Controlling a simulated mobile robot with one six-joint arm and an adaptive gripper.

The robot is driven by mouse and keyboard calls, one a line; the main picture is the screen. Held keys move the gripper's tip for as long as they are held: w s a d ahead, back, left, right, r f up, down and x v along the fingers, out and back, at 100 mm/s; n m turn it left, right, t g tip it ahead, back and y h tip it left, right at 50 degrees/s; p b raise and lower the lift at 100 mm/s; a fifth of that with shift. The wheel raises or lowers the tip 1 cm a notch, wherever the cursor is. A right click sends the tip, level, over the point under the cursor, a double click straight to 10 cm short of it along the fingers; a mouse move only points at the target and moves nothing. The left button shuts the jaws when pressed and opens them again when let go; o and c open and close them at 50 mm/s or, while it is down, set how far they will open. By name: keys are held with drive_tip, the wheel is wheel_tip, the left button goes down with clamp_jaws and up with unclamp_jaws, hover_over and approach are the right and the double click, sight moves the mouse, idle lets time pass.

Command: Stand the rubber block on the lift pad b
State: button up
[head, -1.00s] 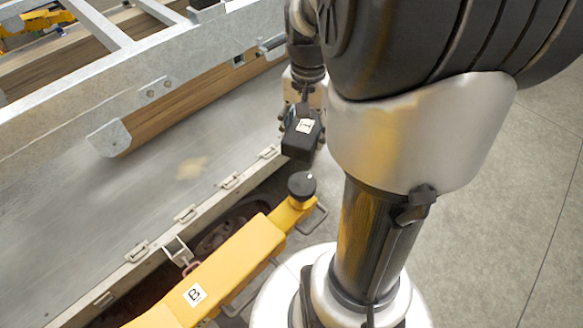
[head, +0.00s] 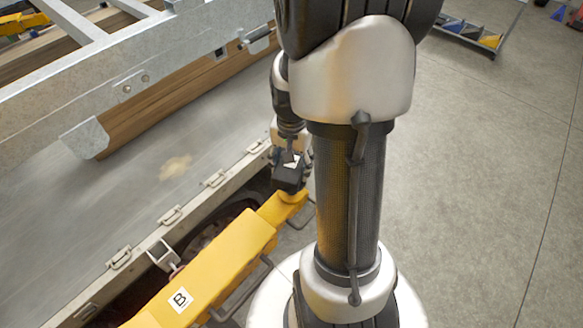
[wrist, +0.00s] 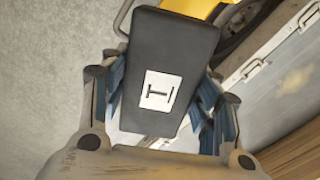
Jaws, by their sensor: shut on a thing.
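The black rubber block (head: 287,180) is held by my gripper (head: 289,160) over the far end of the yellow lift arm. A white label with a dark mark shows on the block, also in the wrist view (wrist: 165,75). My gripper in the wrist view (wrist: 160,115) is shut on the block, with a finger on each side. The yellow lift arm (head: 215,262) carries a white label B. Its round black pad is hidden behind the block, so I cannot tell whether block and pad touch.
The grey trailer bed edge (head: 190,205), with several metal latches, runs close along the left of the lift arm. A galvanised frame rail (head: 170,70) stands above the bed. Open concrete floor (head: 480,170) lies to the right.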

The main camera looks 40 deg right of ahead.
drive_tip(key=shift+f, duration=0.4)
drive_tip(key=shift+f, duration=0.2)
drive_tip(key=o, duration=1.4)
drive_tip(key=shift+o, duration=0.2)
drive_tip(key=shift+r, duration=0.1)
